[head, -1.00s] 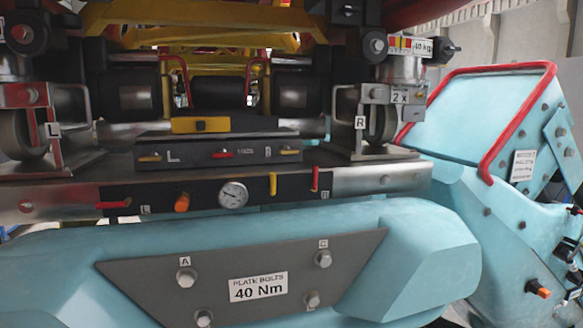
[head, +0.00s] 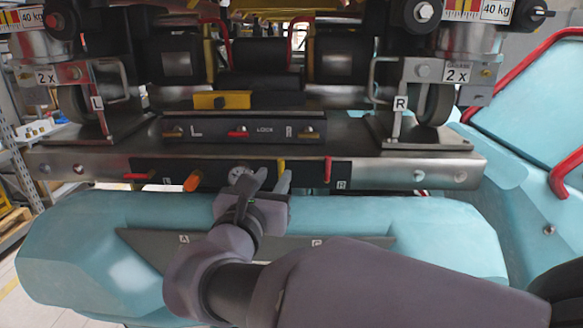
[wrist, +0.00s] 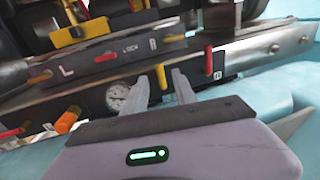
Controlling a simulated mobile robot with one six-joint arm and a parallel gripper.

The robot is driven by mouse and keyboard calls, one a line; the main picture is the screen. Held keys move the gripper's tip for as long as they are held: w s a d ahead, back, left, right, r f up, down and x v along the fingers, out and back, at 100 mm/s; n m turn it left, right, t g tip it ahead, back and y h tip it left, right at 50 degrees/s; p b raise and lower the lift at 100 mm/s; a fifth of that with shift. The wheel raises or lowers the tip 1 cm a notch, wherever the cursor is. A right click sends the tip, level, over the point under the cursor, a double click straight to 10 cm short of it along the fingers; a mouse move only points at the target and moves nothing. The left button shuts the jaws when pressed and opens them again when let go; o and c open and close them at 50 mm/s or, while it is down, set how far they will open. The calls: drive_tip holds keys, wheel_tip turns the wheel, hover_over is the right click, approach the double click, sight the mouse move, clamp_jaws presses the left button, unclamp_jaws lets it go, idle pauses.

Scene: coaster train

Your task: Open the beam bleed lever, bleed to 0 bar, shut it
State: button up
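The beam's black panel carries a yellow lever (head: 281,166) pointing up and a red lever (head: 327,170) to its right, also upright. The frames do not show clearly which is the bleed lever. A round white gauge (wrist: 117,98) sits left of the yellow lever, partly covered by my gripper in the head view; its reading is too small to tell. My gripper (wrist: 160,82) is open, its fingers pointing at the panel. In the wrist view the yellow lever (wrist: 161,76) shows between the fingertips; I cannot tell whether they touch it.
An orange knob (head: 192,181) and a sideways red lever (head: 138,176) sit further left on the panel. Above is a lock box (head: 250,131) with small levers. A teal body (head: 90,250) lies below, and wheel brackets flank the beam.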

sight(280, 166)
drive_tip(key=x, duration=0.4)
drive_tip(key=shift+w+d, duration=0.1)
drive_tip(key=shift+w, duration=0.3)
drive_tip(key=shift+c, duration=0.4)
clamp_jaws()
